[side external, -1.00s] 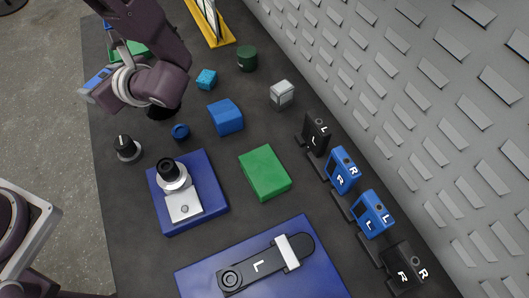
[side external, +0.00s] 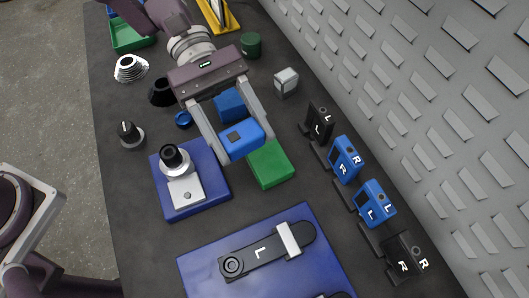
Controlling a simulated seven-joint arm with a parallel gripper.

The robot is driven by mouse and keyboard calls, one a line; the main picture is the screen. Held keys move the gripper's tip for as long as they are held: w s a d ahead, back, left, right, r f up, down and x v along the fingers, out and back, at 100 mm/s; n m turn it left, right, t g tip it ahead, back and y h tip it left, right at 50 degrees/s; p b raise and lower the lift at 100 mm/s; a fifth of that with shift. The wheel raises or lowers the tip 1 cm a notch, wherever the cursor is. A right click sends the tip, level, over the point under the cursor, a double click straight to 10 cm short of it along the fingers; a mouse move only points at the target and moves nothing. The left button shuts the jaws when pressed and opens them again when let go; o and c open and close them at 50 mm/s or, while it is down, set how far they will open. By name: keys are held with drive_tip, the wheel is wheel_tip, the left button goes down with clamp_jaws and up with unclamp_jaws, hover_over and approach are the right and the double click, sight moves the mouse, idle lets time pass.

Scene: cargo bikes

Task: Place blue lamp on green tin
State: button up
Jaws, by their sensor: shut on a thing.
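The blue lamp (side external: 240,142) is a small rounded block with a dark square on its top face. My gripper (side external: 244,136) is shut on it and holds it in the middle of the side external view. The green tin (side external: 272,165), a flat green box, lies on the dark table just right of and below the lamp in the picture. The lamp overlaps the tin's upper left edge in this view. It appears held above table height, but I cannot tell the exact gap or whether it touches the tin.
A blue box (side external: 231,105) stands behind the lamp, partly hidden by my gripper. A blue pad (side external: 216,196) with a silver and black part lies left of the tin. Black and blue lettered blocks (side external: 346,158) line the right edge. A larger blue pad (side external: 195,270) lies in front.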

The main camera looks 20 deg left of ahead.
sight(267, 157)
drive_tip(key=w+d+n+t+h, duration=0.2)
drive_tip(key=w+d+n+t, duration=0.1)
drive_tip(key=w, duration=0.1)
drive_tip(key=f, duration=1)
drive_tip(key=shift+w+a+f, duration=0.15)
drive_tip(key=shift+w+f, duration=0.1)
drive_tip(key=o, duration=1.4)
drive_tip(key=shift+r, duration=0.15)
